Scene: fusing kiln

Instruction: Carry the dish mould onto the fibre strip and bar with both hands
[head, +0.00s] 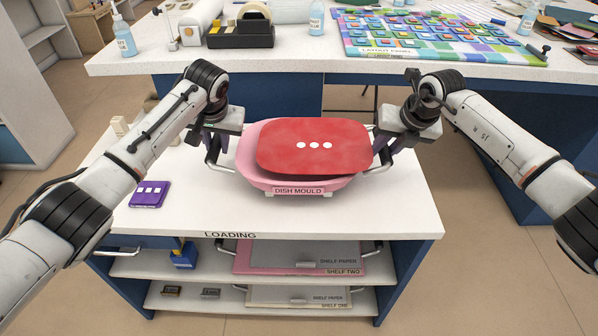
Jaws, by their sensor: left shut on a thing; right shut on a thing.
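The dish mould (247,165) is a pink oval dish with a label on its front and a metal handle at each end. It is at the middle of the white loading table. A red sheet (315,160) with three white dots lies on top of it. My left gripper (211,146) is shut on the left handle, and my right gripper (392,145) is shut on the right handle. Small pale pieces show under the mould's front edge; I cannot tell whether they are its feet or supports. I cannot make out the fibre strip or bar.
A purple tile (149,194) with white squares lies on the loading table (330,218), left of the mould. Small cream blocks (119,126) stand at its back left. Shelves below hold trays. A bench behind carries bottles, a tape dispenser (241,30) and a colourful layout panel (431,38).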

